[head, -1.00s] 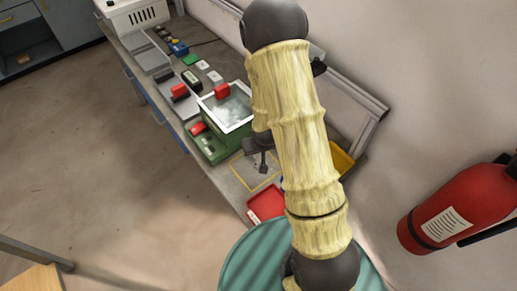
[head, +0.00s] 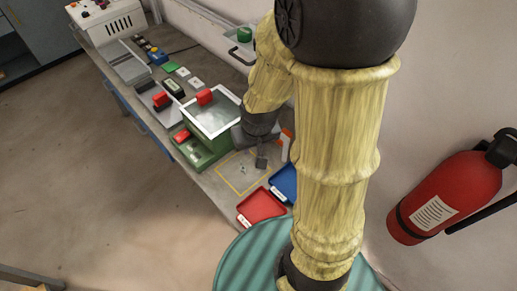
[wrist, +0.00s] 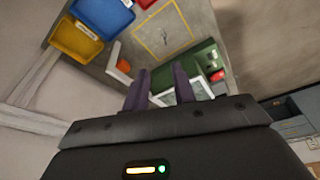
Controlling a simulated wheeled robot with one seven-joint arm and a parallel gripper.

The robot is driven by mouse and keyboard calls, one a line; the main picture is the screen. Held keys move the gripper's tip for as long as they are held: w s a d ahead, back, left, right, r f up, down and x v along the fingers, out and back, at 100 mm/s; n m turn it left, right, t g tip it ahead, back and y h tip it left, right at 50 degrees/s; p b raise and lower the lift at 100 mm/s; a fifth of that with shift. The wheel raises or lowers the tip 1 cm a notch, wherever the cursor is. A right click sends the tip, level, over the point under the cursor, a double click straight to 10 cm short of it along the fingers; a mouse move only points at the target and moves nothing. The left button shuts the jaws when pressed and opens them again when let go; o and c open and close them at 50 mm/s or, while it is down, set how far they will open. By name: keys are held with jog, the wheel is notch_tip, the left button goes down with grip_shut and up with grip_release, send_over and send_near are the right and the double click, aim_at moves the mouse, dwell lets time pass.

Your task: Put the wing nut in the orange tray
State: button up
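My gripper (wrist: 160,72) shows in the wrist view with its two dark fingers apart and nothing between them. In the head view my gripper (head: 262,160) is above the bench, beside the yellow-outlined square. A small dark piece (wrist: 163,36) lies inside that square in the wrist view; it may be the wing nut, but is too small to tell. A yellow-orange tray (wrist: 72,42) is at the upper left of the wrist view, the closest match to the orange tray. My arm hides it in the head view.
A blue tray (head: 284,181) and a red tray (head: 262,206) are at the bench's near end. A white-and-orange object (wrist: 121,67) stands by the square. A green jig (head: 205,150) with a white-framed top is to the left. A fire extinguisher (head: 445,203) is at right.

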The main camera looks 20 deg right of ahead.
jog(key=s+r, duration=0.1)
jog(key=s, duration=0.1)
jog(key=s+r, duration=0.2)
jog(key=shift+s+r, duration=0.2)
jog(key=shift+f, duration=0.25)
jog(key=shift+o, duration=0.2)
jog(key=shift+r, duration=0.1)
